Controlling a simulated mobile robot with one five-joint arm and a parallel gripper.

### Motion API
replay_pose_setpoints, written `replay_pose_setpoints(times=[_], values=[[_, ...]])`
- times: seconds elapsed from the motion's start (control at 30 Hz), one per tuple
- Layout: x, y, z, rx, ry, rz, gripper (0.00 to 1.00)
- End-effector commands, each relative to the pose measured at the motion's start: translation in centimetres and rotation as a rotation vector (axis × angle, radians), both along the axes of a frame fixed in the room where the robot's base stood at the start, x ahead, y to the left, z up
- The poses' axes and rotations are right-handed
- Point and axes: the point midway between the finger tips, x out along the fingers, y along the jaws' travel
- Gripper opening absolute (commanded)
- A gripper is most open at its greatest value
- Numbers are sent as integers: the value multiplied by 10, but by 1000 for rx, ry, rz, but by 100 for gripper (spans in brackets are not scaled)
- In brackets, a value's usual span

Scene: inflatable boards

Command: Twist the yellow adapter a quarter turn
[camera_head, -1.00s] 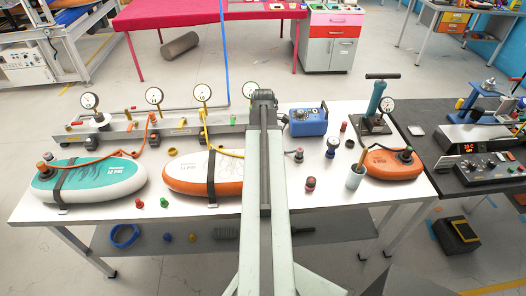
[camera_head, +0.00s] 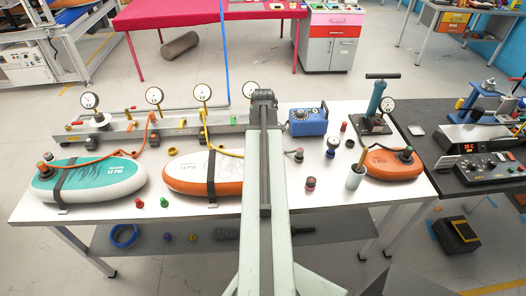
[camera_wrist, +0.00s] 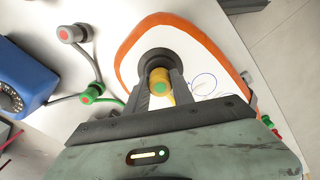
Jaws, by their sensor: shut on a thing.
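The yellow adapter (camera_wrist: 158,78) shows in the wrist view with a green centre, sitting in the dark round valve (camera_wrist: 154,56) of a white board with an orange rim (camera_wrist: 187,25). My gripper (camera_wrist: 161,91) has one finger on each side of the adapter and is shut on it. In the head view my arm covers the gripper and the adapter. The orange and white board (camera_head: 186,179) there runs behind my arm. I cannot tell the adapter's turn angle.
A blue box (camera_head: 308,122) stands to the right of my arm, with hose connectors (camera_head: 299,154) near it. A teal board (camera_head: 112,176) lies at the left and a smaller orange board (camera_head: 392,166) at the right. Gauges (camera_head: 154,96) line the rear rail.

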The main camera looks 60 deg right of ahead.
Motion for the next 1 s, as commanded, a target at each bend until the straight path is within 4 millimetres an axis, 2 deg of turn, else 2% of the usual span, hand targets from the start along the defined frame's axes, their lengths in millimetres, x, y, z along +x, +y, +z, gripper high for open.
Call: replay_pose_setpoints(times=[0.1,0.3,0.33,0.4,0.77,0.87,1.0], values=[[0,0,0,1,0,-109,0],[0,0,0,1,0,-123,0],[0,1,0,1,0,-123,37],[0,1,0,1,0,-123,54],[-1,0,2,0,0,-121,54],[-1,0,11,0,0,-121,54],[-1,0,33,1,0,-121,54]])
